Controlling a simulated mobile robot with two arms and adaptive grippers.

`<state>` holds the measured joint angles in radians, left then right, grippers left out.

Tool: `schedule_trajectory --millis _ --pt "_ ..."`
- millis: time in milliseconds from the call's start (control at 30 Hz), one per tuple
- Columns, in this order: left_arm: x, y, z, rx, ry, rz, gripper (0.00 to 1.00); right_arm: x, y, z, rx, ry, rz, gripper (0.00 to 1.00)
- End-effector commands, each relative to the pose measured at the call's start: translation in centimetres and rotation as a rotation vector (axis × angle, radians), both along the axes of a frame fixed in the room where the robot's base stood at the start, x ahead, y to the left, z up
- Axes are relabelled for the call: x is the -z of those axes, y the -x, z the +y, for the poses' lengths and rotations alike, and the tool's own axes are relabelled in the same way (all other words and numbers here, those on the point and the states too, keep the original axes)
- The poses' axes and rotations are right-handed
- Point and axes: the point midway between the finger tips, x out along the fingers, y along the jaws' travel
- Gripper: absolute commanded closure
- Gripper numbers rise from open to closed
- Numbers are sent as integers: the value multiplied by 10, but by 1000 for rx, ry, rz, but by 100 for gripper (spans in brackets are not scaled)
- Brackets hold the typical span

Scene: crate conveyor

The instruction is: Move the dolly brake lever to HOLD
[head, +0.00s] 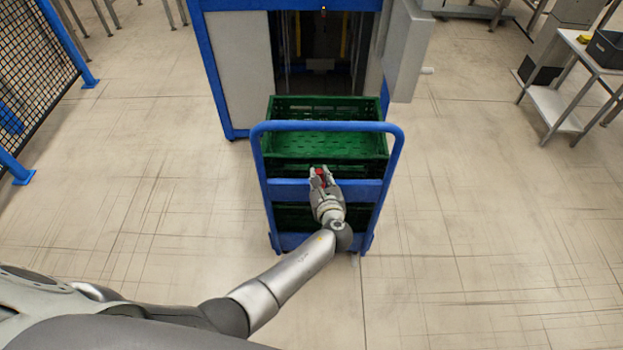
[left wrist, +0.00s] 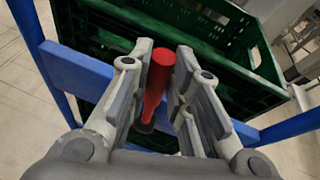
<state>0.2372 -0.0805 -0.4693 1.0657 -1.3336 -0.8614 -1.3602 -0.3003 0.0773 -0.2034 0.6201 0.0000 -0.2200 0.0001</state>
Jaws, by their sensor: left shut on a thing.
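The brake lever is a red rod with a rounded red knob (left wrist: 161,62) on the blue dolly; in the head view a bit of its red (head: 321,174) shows between my fingers. My left gripper (head: 322,178) is at the dolly's middle crossbar, shut on the lever. In the left wrist view its two grey fingers (left wrist: 160,85) stand on either side of the red rod. The dolly (head: 262,160) has a blue tube handle frame. The HOLD marking is not visible. My right gripper is not in view.
Green crates (head: 290,103) are stacked on the dolly. A blue-framed machine (head: 236,75) stands behind it. A mesh fence (head: 40,75) is at the left and a metal table (head: 575,60) at the right. The floor on both sides of the dolly is clear.

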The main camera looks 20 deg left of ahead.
Motion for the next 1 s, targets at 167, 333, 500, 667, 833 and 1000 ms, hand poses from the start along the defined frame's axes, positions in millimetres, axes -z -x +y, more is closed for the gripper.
schedule_trajectory --millis 167,333,500,667,833,1000 --pt "0 -3 -8 0 -81 23 100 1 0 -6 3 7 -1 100" --pt "0 -4 -12 -1 -125 36 100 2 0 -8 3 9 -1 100" --pt "-1 -4 -14 0 -144 40 100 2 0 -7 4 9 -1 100" --pt "-1 -5 -14 1 -148 41 100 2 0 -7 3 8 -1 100" --pt "-1 -5 -14 3 -148 42 100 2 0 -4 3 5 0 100" --pt "-1 -4 -14 2 -146 41 63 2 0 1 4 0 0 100"
